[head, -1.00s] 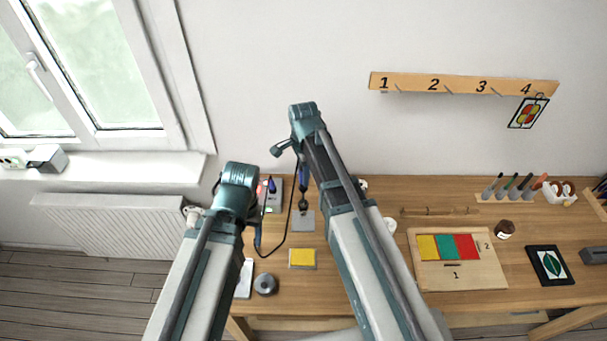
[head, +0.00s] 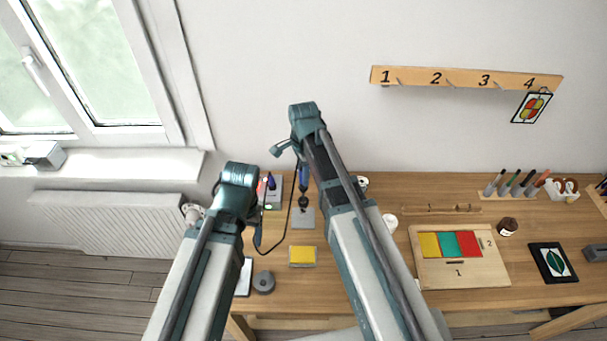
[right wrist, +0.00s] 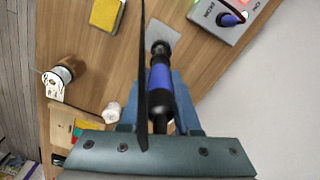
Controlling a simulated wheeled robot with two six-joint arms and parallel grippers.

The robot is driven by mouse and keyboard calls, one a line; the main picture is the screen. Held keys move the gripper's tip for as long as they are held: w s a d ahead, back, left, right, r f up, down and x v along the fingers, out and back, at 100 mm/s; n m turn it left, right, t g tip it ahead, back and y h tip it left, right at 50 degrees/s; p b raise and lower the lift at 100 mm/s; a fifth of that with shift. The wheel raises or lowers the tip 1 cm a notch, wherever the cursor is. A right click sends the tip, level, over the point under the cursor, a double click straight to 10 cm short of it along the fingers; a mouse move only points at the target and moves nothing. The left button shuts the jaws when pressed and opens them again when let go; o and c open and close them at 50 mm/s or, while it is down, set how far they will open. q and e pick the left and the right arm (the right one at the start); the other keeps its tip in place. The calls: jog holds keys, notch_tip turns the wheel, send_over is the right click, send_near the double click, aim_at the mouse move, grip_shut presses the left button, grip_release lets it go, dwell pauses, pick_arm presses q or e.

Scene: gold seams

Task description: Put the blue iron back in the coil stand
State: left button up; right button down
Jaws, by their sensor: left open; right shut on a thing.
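The blue iron (head: 304,181) stands about upright, tip down, over the coil stand (head: 303,202) on its grey base plate. In the right wrist view the blue iron (right wrist: 161,78) lies between the fingers of my right gripper (right wrist: 157,100), which is shut on it. Its lower end meets the dark top of the coil stand (right wrist: 160,47); how deep it sits is hidden. In the head view my right gripper is mostly hidden behind its arm. My left gripper (head: 240,222) is left of the stand, open, its fingers largely hidden by my arm.
A black cord (head: 284,240) loops from the iron beside the stand. The grey station (head: 273,196) stands left of it. A yellow sponge (head: 302,255) and a grey roll (head: 264,282) lie nearer. A wooden board (head: 460,275) with coloured tiles lies right.

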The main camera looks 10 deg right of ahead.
jog(key=shift+f+b, duration=3.3)
dwell(0.8)
jog(key=shift+c, duration=0.3)
grip_release()
jog(key=shift+r, duration=0.15)
notch_tip(320, 180, up, 7)
jog(key=p, duration=0.7)
dwell(0.4)
dwell(0.7)
